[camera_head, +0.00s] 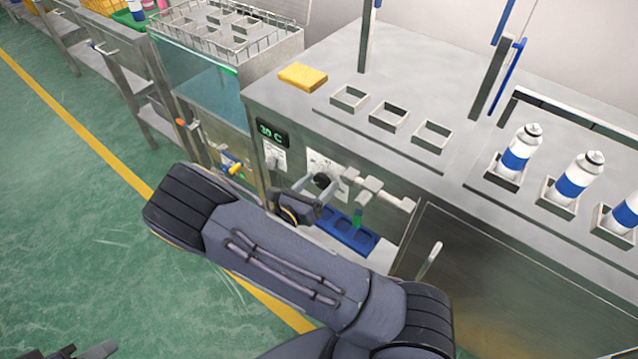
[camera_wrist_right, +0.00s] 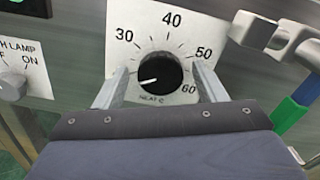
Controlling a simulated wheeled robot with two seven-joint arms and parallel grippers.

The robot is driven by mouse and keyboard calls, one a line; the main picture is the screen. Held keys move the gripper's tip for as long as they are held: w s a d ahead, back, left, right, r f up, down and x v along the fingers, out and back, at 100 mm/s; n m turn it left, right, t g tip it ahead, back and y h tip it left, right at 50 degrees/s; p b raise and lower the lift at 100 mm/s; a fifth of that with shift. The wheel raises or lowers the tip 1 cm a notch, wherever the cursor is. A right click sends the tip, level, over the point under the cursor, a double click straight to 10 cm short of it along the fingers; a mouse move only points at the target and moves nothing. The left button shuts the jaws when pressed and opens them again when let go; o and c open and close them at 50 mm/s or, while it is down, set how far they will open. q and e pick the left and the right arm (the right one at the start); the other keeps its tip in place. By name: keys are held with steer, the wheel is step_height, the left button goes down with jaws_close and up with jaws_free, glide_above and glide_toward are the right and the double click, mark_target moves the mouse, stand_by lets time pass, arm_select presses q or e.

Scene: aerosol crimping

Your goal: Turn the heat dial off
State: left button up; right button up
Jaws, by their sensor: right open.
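The heat dial (camera_wrist_right: 160,75) is a round black knob on a white plate marked 30, 40, 50 and 60. Its white pointer mark points to the lower left, below the 30. In the head view the dial (camera_head: 322,181) is on the bench front, close to my right gripper (camera_head: 311,190). In the right wrist view my right gripper (camera_wrist_right: 161,82) is open, with one finger on each side of the dial. Whether the fingers touch it is not clear. Part of what looks like my left gripper (camera_head: 95,351) shows at the bottom left edge; its jaws are unclear.
A green display (camera_head: 272,132) reads 30 C. A lamp switch (camera_wrist_right: 12,85) is left of the dial.

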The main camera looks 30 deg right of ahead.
steer(key=v, duration=0.7)
steer(key=shift+a, duration=0.1)
